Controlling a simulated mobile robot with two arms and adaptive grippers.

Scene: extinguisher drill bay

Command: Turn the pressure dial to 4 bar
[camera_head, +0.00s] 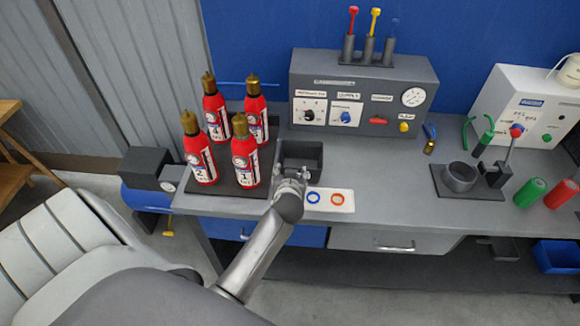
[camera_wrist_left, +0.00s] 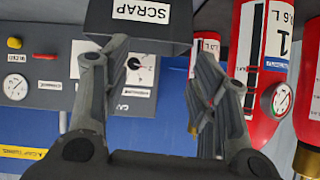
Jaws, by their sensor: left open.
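The grey control panel (camera_head: 365,85) stands at the back of the bench. The pressure dial (camera_head: 310,111) is a dark knob on a white plate at its left, beside a blue supply knob (camera_head: 346,117). The dial's setting is too small to read. A round gauge (camera_head: 413,97) is at the panel's right. My left gripper (camera_head: 291,180) is open and empty at the dark bin's front, apart from the dial. In the left wrist view, turned upside down, a dark knob on a white plate (camera_wrist_left: 142,70) shows beyond the open fingers (camera_wrist_left: 160,62). My right gripper is out of view.
The dark bin (camera_head: 303,160), labelled SCRAP in the left wrist view (camera_wrist_left: 140,12), stands before the panel. Several red extinguishers (camera_head: 245,158) stand just left. A white tray (camera_head: 330,200) with blue and orange rings lies right. Bare bench (camera_head: 395,165) is further right.

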